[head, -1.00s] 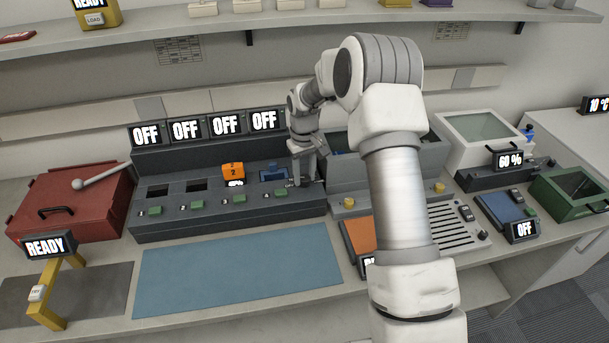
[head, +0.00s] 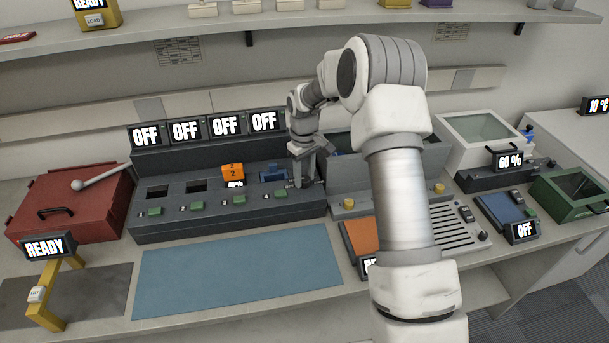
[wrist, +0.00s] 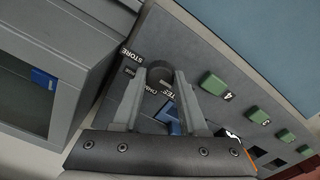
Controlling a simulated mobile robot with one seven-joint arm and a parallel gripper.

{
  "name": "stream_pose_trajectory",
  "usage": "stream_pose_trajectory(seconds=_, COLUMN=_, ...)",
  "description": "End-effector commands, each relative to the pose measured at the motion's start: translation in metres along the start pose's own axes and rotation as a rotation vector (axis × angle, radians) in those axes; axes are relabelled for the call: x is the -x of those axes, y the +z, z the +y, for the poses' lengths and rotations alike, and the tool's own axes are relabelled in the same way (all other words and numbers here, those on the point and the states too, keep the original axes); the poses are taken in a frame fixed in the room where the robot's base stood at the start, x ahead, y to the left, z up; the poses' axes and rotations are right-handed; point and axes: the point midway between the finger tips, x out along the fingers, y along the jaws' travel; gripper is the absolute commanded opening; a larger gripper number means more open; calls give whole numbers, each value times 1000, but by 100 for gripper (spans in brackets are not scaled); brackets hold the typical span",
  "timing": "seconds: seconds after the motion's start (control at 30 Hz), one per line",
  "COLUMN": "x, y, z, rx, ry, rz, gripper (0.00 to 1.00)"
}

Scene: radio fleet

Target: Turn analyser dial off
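The analyser dial (wrist: 160,74) is a dark round knob at the right end of the dark analyser panel (head: 230,213). In the head view my gripper (head: 306,180) stands at the panel's right end and hides the dial. The dial's pointer is hidden.
An orange block (head: 233,171) marked 2 and a blue block (head: 272,172) sit in the panel's slots. Several displays above read OFF. A grey housing (wrist: 45,50) stands close beside my gripper. The blue mat (head: 240,270) in front is clear.

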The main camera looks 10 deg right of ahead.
Motion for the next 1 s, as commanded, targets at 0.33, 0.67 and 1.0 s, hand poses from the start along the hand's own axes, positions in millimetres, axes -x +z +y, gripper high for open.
stream_pose_trajectory(seconds=0.33, x=0, y=0, z=0, rx=0, ry=1, rz=0, gripper=72)
stream_pose_trajectory(seconds=0.67, x=25, y=-1, z=0, rx=0, ry=2, rz=4, gripper=72)
stream_pose_trajectory(seconds=1.0, x=108, y=-1, z=0, rx=-1, ry=3, rz=5, gripper=72)
